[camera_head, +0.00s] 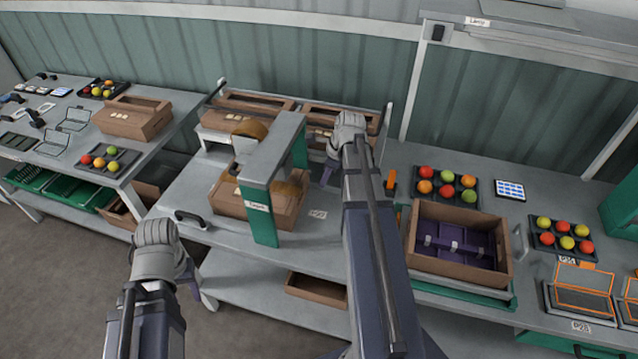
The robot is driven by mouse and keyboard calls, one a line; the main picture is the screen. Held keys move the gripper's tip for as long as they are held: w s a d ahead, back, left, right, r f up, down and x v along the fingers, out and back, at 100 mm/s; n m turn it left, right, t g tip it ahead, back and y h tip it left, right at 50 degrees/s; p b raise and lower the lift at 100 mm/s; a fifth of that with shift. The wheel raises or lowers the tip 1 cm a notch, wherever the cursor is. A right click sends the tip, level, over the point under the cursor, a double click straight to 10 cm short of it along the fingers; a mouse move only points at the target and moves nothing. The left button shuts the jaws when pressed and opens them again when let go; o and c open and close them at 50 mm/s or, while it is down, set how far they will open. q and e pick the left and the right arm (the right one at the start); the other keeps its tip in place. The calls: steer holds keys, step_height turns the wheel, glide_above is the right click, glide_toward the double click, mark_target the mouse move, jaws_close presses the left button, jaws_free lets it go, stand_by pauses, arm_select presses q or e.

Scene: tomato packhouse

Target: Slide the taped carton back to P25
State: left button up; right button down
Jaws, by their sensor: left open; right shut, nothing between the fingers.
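A brown carton (228,206) sits under the grey and green taping arch (272,150) on the grey bench. The arch hides part of its top and front. I cannot tell from here how its tape lies. A small white label (318,214) lies on the bench just right of the carton; its text is too small to read surely. My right gripper (350,122) is shut and empty, beyond and right of the arch, near the back cartons. My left gripper (154,234) is open and empty, in front of the bench's left end, apart from the carton.
Two open cartons, left (235,121) and right (312,136), stand behind the arch. A carton with a purple insert (460,262) stands right of my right arm. A black handle (190,219) is at the bench's left edge.

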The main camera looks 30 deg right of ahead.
steer(key=b+x, duration=0.6)
steer(key=x, duration=0.2)
steer(key=shift+f+b, duration=0.2)
steer(key=shift+b, duration=0.2)
steer(key=shift+w+a+r+p, duration=0.2)
steer(key=shift+w+a, duration=0.25)
steer(key=shift+w, duration=0.15)
steer(key=shift+w+a+r+p, duration=0.15)
steer(key=shift+w+a, duration=0.35)
steer(key=shift+w, duration=0.05)
steer(key=shift+w+a, duration=0.3)
steer(key=shift+w+a, duration=1.2)
steer(key=shift+w, duration=0.25)
steer(key=shift+s+r, duration=0.1)
